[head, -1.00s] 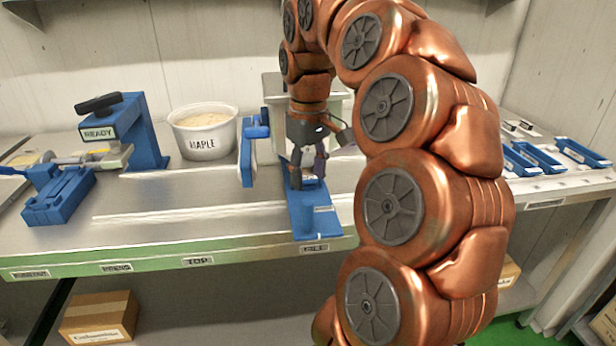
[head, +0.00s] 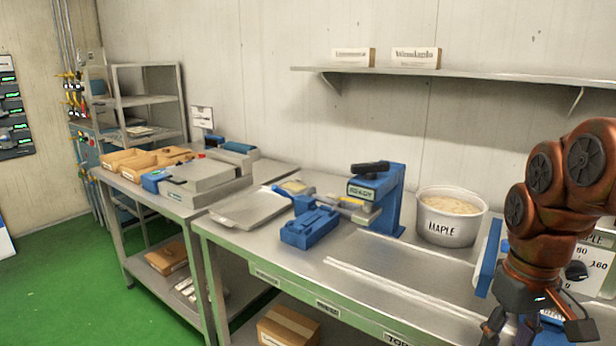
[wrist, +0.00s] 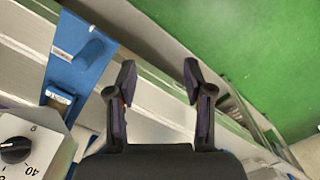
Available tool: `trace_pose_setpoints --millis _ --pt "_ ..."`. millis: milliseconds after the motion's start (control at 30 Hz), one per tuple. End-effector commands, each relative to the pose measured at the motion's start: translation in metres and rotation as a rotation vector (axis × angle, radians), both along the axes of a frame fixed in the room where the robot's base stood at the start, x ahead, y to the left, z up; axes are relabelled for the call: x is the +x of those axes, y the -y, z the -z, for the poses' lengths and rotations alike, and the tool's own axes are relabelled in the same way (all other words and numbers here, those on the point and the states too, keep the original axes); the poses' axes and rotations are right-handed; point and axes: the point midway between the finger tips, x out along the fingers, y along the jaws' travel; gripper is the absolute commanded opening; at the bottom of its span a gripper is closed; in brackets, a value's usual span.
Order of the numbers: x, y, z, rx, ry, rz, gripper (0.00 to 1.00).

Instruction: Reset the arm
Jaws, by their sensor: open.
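My copper-coloured arm (head: 565,180) comes in at the right edge of the head view and hangs down over the bench's front right. My gripper (head: 535,328) is at its end, partly cut off by the lower edge. In the wrist view my gripper (wrist: 158,82) shows two dark fingers spread apart with nothing between them. Beneath them are the metal bench edge and the green floor. A blue fixture (wrist: 80,55) lies to the left of the fingers, apart from them.
A box with a dial (wrist: 30,145) stands close left of my gripper. A white MAPLE tub (head: 450,218), a blue READY press (head: 380,200) and a blue block (head: 310,228) stand on the bench. A second table with cartons (head: 140,162) is at left. Green floor (head: 50,270) is open.

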Motion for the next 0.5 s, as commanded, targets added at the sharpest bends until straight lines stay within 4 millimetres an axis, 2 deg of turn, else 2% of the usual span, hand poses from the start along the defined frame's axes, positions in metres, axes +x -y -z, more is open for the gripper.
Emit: trace_pose_setpoints --millis 33,200,400,500 --pt "-0.011 -0.016 -0.002 -0.001 -0.012 -0.014 0.52" --pt "-0.042 -0.058 0.012 -0.001 -0.039 -0.025 0.52" --pt "-0.089 -0.094 0.032 -0.001 -0.078 -0.004 0.52" --pt "-0.112 -0.106 0.043 -0.003 -0.093 0.020 0.52"
